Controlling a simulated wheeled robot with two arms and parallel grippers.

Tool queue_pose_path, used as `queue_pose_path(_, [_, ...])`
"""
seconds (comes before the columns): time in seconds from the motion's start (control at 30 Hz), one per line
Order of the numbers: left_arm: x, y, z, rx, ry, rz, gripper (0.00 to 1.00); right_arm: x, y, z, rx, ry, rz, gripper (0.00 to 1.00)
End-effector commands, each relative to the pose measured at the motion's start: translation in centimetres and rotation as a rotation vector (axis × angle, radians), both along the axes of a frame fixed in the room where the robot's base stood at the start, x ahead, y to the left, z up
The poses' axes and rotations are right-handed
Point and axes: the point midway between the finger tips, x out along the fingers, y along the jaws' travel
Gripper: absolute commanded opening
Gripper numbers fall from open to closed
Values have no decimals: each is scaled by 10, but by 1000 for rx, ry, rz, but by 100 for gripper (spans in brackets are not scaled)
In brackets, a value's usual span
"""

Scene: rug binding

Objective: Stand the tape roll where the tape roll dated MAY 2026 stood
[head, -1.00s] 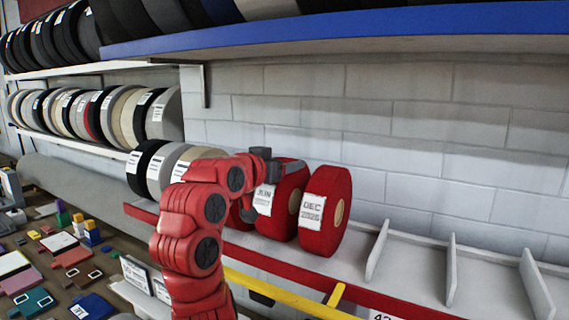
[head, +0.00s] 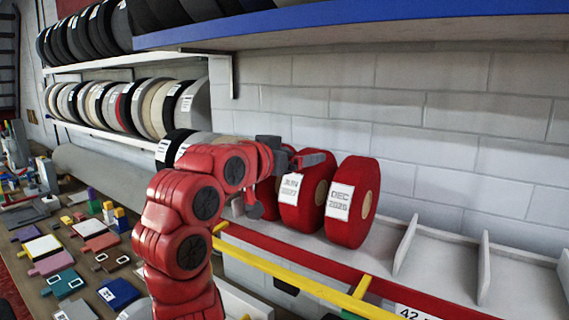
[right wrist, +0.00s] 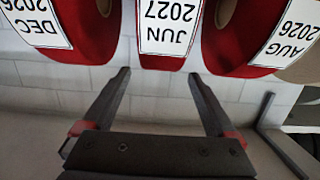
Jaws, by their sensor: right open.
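A red tape roll labelled JUN 2027 (head: 317,190) stands on the shelf, and a red roll labelled DEC 2026 (head: 365,185) stands to its right. In the right wrist view the JUN 2027 roll (right wrist: 168,62) is in the middle, upside down, with DEC 2026 (right wrist: 85,50) at left and a roll labelled AUG 2026 (right wrist: 228,50) at right. My right gripper (right wrist: 161,75) is open. Its fingertips are near the lower edge of the JUN 2027 roll, one towards each side; contact is unclear. No MAY 2026 label is readable. My left gripper is not in view.
The light shelf (head: 450,265) has upright dividers (head: 405,245) and empty bays right of the DEC 2026 roll. A red front edge (head: 330,262) and yellow rail (head: 300,285) run before it. Racks of rolls (head: 120,105) and a cluttered table (head: 60,240) are at left.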

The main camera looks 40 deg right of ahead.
Motion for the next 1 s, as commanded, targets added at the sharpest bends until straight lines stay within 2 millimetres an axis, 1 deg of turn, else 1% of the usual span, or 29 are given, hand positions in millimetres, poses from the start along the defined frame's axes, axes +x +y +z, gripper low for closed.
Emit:
queue_pose_path(0.03, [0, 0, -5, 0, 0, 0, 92, -2, 13, -1, 3, -2, 8, 92])
queue_pose_path(0.1, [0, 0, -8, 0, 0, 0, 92, -6, 26, 2, 3, -1, 7, 92])
queue_pose_path(0.2, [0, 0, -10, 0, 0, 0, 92, -10, 42, 4, 3, 1, 5, 92])
queue_pose_path(0.33, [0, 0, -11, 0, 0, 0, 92, -14, 53, 7, 2, 4, 1, 92])
queue_pose_path(0.47, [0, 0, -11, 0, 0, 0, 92, -16, 56, 9, 1, 3, -1, 92])
queue_pose_path(1.0, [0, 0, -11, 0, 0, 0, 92, -16, 56, 9, 1, 1, 0, 92])
